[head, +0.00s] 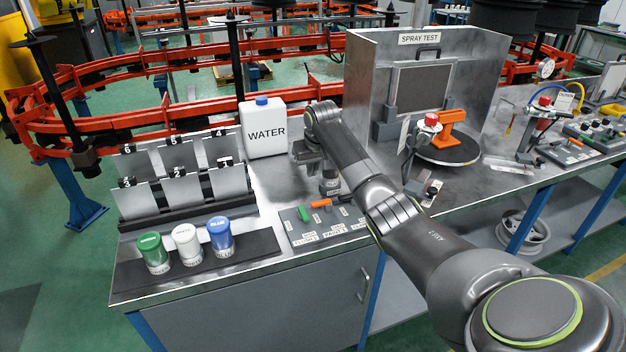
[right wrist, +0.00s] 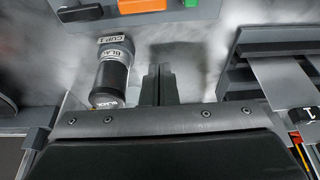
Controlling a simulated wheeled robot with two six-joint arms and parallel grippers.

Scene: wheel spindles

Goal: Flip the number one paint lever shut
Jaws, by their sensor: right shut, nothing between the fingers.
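The lever panel (head: 322,231) lies on the bench near its front edge. An orange lever (head: 321,203) sits mid-panel above a label that seems to read PAINT 1. A green lever (head: 304,213) is to its left. The wrist view shows the orange lever (right wrist: 140,5), the green lever (right wrist: 190,3) and a black lever (right wrist: 78,12) at the top edge. My right gripper (right wrist: 158,80) is shut and empty, behind the panel and apart from the levers. In the head view my right gripper (head: 316,166) is partly hidden by its own arm. My left gripper is out of view.
A black cup (right wrist: 112,72) with a CUP 1 label stands close beside my right fingers. A WATER jug (head: 264,130) and numbered card rack (head: 190,195) stand left. Green, white and blue paint cups (head: 187,245) sit on a dark mat. The spray booth (head: 365,75) is right.

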